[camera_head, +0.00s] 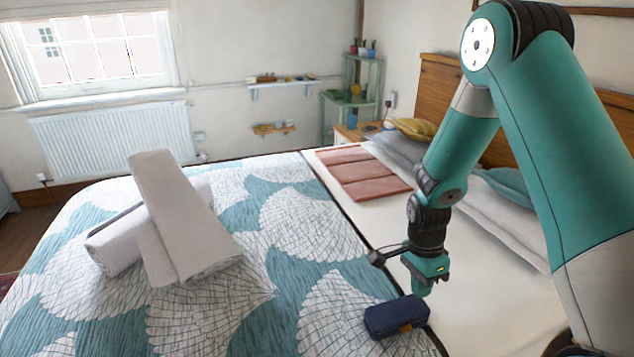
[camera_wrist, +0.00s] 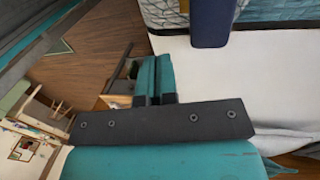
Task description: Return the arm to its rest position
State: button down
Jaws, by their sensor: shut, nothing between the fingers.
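My arm reaches in from the right of the head view and bends down over the bed (camera_head: 290,215). My gripper (camera_head: 420,289) points down above the pale sheet, just behind a dark blue case (camera_head: 390,320). Its fingers are shut and empty; they also show together in the wrist view (camera_wrist: 154,62). The case lies on the bed near the edge of the patterned cover, and it shows at the top of the wrist view (camera_wrist: 211,22). I cannot tell the exact gap between gripper and case.
Rolled white towels (camera_head: 175,220) lie on the bed at left. A folded pink cloth (camera_head: 362,174) and pillows (camera_head: 400,150) lie toward the wooden headboard (camera_head: 440,85). A green shelf (camera_head: 350,105) stands in the far corner. Above the bed's middle is free room.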

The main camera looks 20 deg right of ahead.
jog(key=s+a+r+n+t+y, duration=0.1)
jog(key=s+a+r+n, duration=0.1)
jog(key=a+r+n, duration=0.6)
jog(key=s+a+r+n+t+y, duration=0.1)
jog(key=s+a+r+n, duration=0.1)
jog(key=a+r+n, duration=0.55)
jog(key=s+a+r+n+y, duration=0.2)
jog(key=s+a+r+n, duration=0.3)
jog(key=s+r+n, duration=0.4)
jog(key=s+r, duration=0.1)
jog(key=s, duration=0.2)
jog(key=shift+a+r+n, duration=0.25)
jog(key=shift+a+n, duration=0.05)
jog(key=shift+n, duration=0.05)
